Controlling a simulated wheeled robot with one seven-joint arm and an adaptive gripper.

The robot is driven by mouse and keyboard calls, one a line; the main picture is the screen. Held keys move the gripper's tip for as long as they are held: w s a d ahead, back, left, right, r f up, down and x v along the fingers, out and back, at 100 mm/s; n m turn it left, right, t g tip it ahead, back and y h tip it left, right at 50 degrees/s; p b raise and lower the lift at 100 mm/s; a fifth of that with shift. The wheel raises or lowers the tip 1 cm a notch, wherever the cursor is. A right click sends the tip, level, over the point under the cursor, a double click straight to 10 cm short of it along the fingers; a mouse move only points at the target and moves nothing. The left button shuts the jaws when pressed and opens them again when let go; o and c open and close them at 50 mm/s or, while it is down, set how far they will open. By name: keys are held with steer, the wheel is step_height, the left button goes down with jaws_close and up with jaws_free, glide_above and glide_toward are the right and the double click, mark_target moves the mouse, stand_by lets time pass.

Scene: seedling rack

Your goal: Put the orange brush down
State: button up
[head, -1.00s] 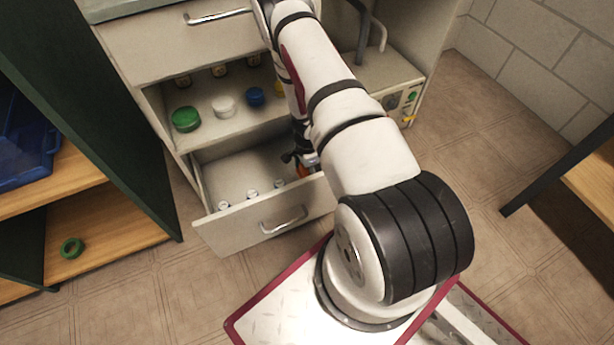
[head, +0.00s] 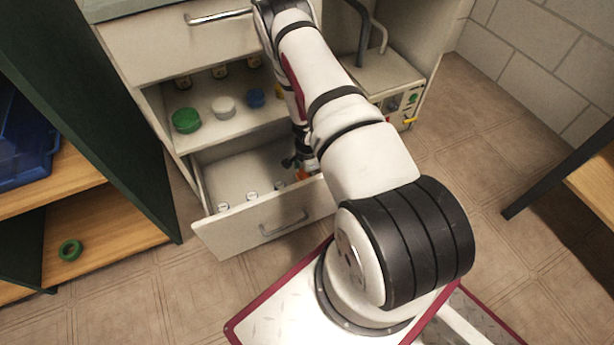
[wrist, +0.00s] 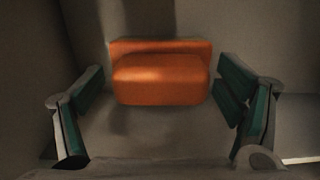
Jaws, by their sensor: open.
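The orange brush (wrist: 160,78) lies in the open drawer, seen from above in the wrist view. A small orange part of it (head: 301,174) shows in the head view, mostly hidden by my arm. My gripper (wrist: 162,98) is open in the wrist view, one green-padded finger on each side of the brush, with a gap between each finger and the brush. In the head view my gripper (head: 297,163) is down inside the drawer (head: 262,226) at its right side and is partly hidden.
Several small white-topped items stand along the drawer's front. The shelf above holds a green lid (head: 186,120), a white one (head: 223,107) and a blue one (head: 256,97). A closed drawer with a metal handle (head: 218,17) is above. Drawer walls lie close around my gripper.

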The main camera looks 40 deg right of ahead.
step_height(320, 180, up, 12)
steer(key=p, duration=0.5)
steer(key=w+a+r+n+t+y, duration=0.1)
steer(key=w+a+r+n, duration=0.3)
steer(key=r, duration=0.6)
steer(key=a+r+n+y, duration=0.1)
steer(key=a+r, duration=0.5)
steer(key=r, duration=0.4)
steer(key=w+a+r+n+t+y, duration=0.1)
steer(key=w+a+r+n, duration=0.15)
steer(key=a+r, duration=0.6)
steer(key=s+a+r+n+g, duration=0.1)
steer(key=s+a+r+n, duration=0.25)
steer(key=s+r, duration=0.65)
steer(key=s+a+r+n+g, duration=0.1)
steer(key=s+a+r+n, duration=0.3)
steer(key=s+r, duration=0.55)
steer(key=s+d+r+n+h, duration=0.1)
steer(key=s+d+n, duration=0.1)
steer(key=s, duration=0.6)
steer(key=s+d+r+n+h, duration=0.1)
steer(key=s+d+n+h, duration=0.1)
steer(key=s, duration=0.6)
steer(key=shift+r+n, duration=0.4)
steer(key=shift+n, duration=0.5)
steer(key=shift+s+d, duration=0.1)
